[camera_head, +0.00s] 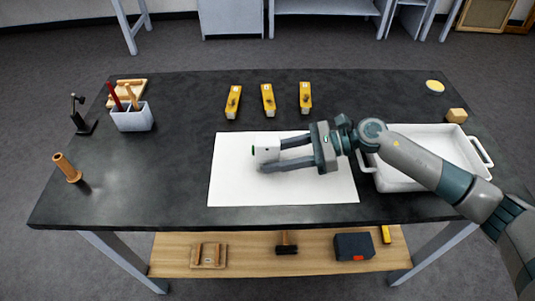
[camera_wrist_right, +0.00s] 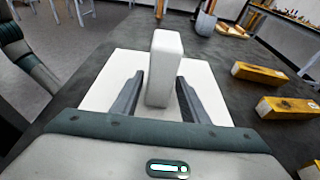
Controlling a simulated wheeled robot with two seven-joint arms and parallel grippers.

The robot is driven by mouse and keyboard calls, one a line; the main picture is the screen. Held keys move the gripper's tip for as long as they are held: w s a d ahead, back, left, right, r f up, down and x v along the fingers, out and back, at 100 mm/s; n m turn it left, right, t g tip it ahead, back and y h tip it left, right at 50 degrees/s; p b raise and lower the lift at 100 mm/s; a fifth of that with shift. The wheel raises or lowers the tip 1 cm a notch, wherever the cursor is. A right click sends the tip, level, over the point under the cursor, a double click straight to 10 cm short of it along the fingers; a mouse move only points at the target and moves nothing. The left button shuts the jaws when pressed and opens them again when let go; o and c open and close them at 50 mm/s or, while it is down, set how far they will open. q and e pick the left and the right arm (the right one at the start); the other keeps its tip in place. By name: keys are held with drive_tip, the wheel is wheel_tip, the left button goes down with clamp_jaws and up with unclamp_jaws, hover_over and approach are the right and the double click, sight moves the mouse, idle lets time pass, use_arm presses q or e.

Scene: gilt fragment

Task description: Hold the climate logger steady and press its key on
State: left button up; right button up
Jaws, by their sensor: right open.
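The climate logger (camera_head: 262,153) is a small white block standing on a white sheet (camera_head: 235,185) in the middle of the black table. A small dark-green spot shows at its left end in the head view. In the right wrist view the logger (camera_wrist_right: 165,62) is a tall, plain white block. My right gripper (camera_head: 273,156) reaches in from the right, low over the sheet. It is open, with its two fingers on either side of the logger's near part; I cannot tell whether either touches. The logger's key is not clearly seen. My left gripper is not in view.
Several yellow blocks (camera_head: 268,100) stand behind the sheet. A white tray (camera_head: 425,187) lies at the right under my right arm. A pen holder (camera_head: 133,118), a black stand (camera_head: 82,122) and a wooden peg (camera_head: 67,168) stand at the left. The table's front left is clear.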

drive_tip(key=shift+a+f, duration=0.1)
drive_tip(key=shift+a, duration=0.35)
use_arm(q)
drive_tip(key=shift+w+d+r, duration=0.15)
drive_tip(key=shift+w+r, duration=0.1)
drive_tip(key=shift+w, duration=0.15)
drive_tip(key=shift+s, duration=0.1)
use_arm(e)
drive_tip(key=c, duration=0.7)
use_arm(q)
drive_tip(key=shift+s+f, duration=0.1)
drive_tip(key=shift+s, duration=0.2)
use_arm(e)
drive_tip(key=o, duration=0.9)
drive_tip(key=shift+c, duration=0.2)
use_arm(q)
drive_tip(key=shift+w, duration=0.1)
use_arm(e)
drive_tip(key=c, duration=0.8)
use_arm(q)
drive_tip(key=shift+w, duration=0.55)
